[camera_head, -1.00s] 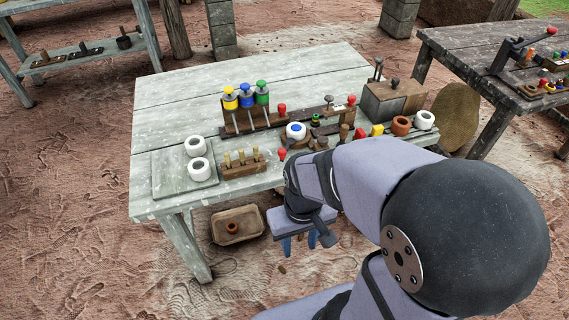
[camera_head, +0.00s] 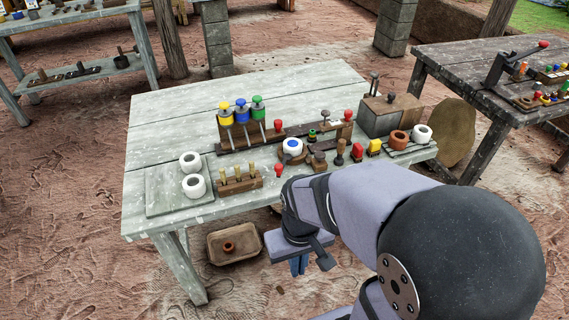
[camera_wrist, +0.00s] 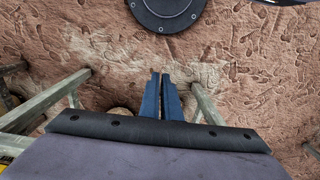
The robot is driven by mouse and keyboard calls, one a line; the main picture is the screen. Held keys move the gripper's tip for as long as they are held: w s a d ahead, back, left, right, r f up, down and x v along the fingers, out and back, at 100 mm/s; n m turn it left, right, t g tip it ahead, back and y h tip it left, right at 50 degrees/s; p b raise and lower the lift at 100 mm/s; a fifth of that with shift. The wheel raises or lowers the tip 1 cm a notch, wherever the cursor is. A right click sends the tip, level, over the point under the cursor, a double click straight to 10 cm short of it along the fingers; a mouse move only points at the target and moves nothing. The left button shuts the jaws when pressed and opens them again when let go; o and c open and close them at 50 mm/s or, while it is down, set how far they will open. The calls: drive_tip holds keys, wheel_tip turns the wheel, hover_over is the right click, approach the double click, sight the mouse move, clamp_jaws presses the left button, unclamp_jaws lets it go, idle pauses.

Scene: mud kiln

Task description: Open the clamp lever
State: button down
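I cannot tell for sure which part is the clamp lever. Several red-topped handles stand on the pale wooden bench (camera_head: 150,120): one red knob (camera_head: 278,170) at the front edge near my arm, another (camera_head: 278,125) behind the white round piece with a blue centre (camera_head: 292,147), and one (camera_head: 348,115) at the right end of the dark rail. My gripper (camera_head: 298,267) hangs in front of the bench, below its top, apart from all these parts. Its blue fingers are together and empty, and they also show in the wrist view (camera_wrist: 161,95) against the ground.
A brown tray (camera_head: 235,243) with a small ring lies under the bench. White rings (camera_head: 194,186) and a wooden peg block (camera_head: 240,182) are at the bench's front left. A darker table (camera_head: 480,90) carries a red-knobbed lever (camera_head: 515,60).

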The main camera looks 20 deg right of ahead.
drive_tip(key=d+r+m+g+y+p, duration=0.15)
drive_tip(key=d+r+m+p, duration=0.35)
drive_tip(key=d+r+p, duration=0.65)
drive_tip(key=w+d+r+m+t+y+p, duration=0.1)
drive_tip(key=w+r+m+t+p, duration=0.1)
drive_tip(key=w+m, duration=0.7)
drive_tip(key=w+d+r+m+t+y+p, duration=0.1)
drive_tip(key=w+r+m+t+p, duration=0.1)
drive_tip(key=w+m, duration=0.8)
drive_tip(key=shift+w+r+m+p, duration=0.3)
drive_tip(key=shift+r+m+p, duration=0.25)
drive_tip(key=shift+p, duration=0.2)
drive_tip(key=shift+d, duration=0.1)
